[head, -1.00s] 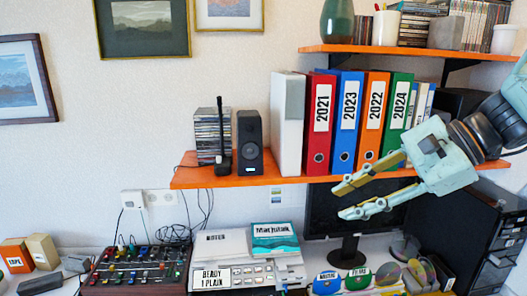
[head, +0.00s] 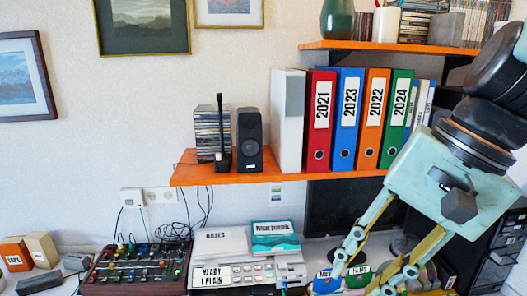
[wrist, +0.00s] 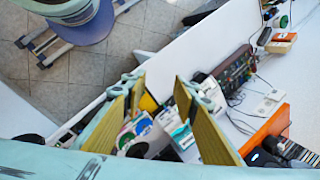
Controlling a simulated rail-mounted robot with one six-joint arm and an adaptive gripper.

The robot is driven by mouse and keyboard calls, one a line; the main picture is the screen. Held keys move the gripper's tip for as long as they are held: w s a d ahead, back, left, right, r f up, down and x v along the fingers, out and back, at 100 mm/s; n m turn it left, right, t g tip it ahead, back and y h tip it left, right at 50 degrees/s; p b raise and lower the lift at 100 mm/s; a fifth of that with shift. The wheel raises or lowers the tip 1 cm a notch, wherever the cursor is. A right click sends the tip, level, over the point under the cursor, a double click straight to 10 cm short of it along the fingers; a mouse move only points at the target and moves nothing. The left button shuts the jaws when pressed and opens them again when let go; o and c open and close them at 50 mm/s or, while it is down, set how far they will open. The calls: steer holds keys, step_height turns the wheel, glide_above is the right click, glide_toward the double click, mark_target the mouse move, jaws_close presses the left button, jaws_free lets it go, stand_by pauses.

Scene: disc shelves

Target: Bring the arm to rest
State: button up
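My gripper (head: 366,266) is in the head view at the lower right, pointing down and to the left. Its two fingers are spread apart with nothing between them. In the wrist view, my gripper (wrist: 158,92) also shows two open fingers with yellow pads. In the head view the fingertips appear in front of the desk, by the blue and green disc holders. Whether they touch anything there cannot be told. The arm's upper links are cut off by the right edge.
An orange shelf (head: 225,181) holds several binders, a speaker (head: 250,140) and a disc stack (head: 208,133). A second shelf (head: 400,49) is above. A mixer (head: 135,268), a printer (head: 250,272) and a monitor (head: 335,208) are on the desk.

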steer(key=s+d+n+t+h+b, duration=0.1)
steer(key=s+d+n+t+h, duration=0.1)
steer(key=s+d+n+h, duration=0.2)
steer(key=shift+s+d+n, duration=1)
steer(key=shift+s+n, duration=0.4)
steer(key=shift+s, duration=0.95)
